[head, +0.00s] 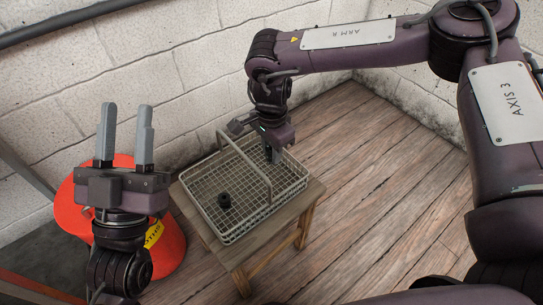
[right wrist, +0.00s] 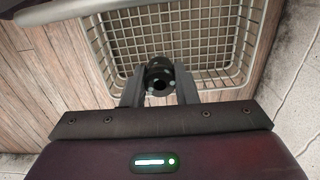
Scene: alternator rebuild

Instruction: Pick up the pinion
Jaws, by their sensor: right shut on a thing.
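A wire basket (head: 282,199) with a raised handle stands on a small wooden stool. My right gripper (head: 273,156) reaches down into the far right part of the basket. In the right wrist view it is shut on a dark round part with a central hole, which looks like the pinion (right wrist: 159,76). In the head view the gripper hides this part. Another small dark part (head: 224,201) sits on the basket floor, on the near left side of the handle. My left gripper (head: 126,108) is open and empty, fingers pointing up, left of the basket.
The basket handle (head: 243,158) arches across the basket close to my right gripper. A red-orange container (head: 171,247) with a yellow label stands left of the wooden stool (head: 241,258). White block walls rise behind. The plank floor at right is clear.

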